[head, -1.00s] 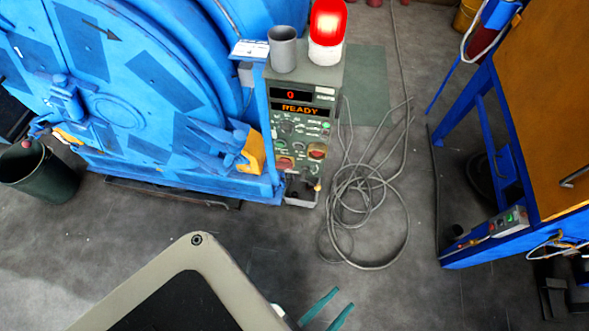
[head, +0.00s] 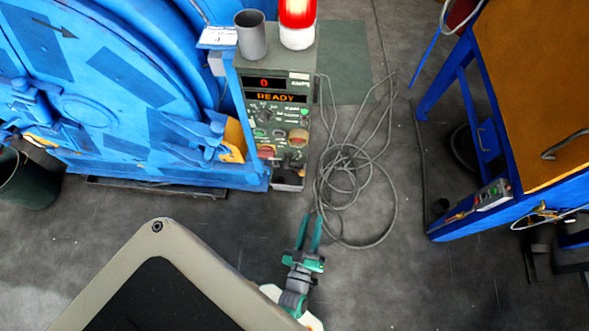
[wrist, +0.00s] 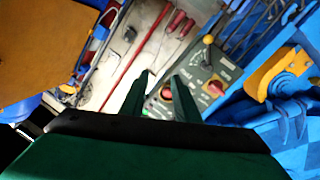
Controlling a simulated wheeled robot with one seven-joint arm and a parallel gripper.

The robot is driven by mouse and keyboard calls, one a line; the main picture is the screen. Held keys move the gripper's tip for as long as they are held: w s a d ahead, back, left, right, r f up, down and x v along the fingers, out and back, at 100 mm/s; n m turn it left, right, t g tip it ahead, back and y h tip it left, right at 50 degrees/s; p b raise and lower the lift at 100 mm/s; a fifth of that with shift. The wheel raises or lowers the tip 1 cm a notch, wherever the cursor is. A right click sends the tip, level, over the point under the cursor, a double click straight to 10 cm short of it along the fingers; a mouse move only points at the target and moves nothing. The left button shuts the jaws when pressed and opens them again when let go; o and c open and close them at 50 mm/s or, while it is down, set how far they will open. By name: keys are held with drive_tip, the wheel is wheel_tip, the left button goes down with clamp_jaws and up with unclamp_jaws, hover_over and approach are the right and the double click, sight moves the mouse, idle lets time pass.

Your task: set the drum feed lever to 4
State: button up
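The control box (head: 309,60) stands beside the blue drum machine. Its displays show 0 and READY (head: 275,97). A lever with a yellow knob (wrist: 208,40) shows on the panel in the wrist view, with red knobs (wrist: 215,87) near it. The lever's scale and setting are too small to read. My gripper (head: 312,220) is open and empty, below and right of the box in the head view. Its fingers (wrist: 161,75) also show in the wrist view, apart from the lever.
The blue machine (head: 120,75) fills the left. A coiled grey cable (head: 345,190) lies right of the box. A blue-framed bench with an orange top (head: 535,80) stands at right. A grey cup (head: 250,38) and a red lamp (head: 297,18) top the box.

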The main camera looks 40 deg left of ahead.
sight(295, 169)
drive_tip(key=w+a+f+n+g+y, duration=0.1)
drive_tip(key=w+a+f+n+y, duration=0.1)
drive_tip(key=w+a, duration=0.3)
drive_tip(key=w+a+f+n+g+y, duration=0.2)
drive_tip(key=w+a+f+n, duration=0.1)
drive_tip(key=w+a, duration=0.3)
drive_tip(key=w+a+f+n+g+y, duration=0.1)
drive_tip(key=w+a+f+n+y, duration=0.1)
drive_tip(key=a, duration=0.6)
drive_tip(key=shift+w+a+f+n+y, duration=0.15)
drive_tip(key=shift+w+f+n, duration=0.1)
drive_tip(key=shift+w+f, duration=0.55)
drive_tip(key=shift+w+a+f+n+y, duration=0.15)
drive_tip(key=shift+w+f+n, duration=0.1)
drive_tip(key=shift+w+f, duration=0.55)
drive_tip(key=shift+w+r, duration=0.15)
drive_tip(key=shift+r, duration=0.05)
clamp_jaws()
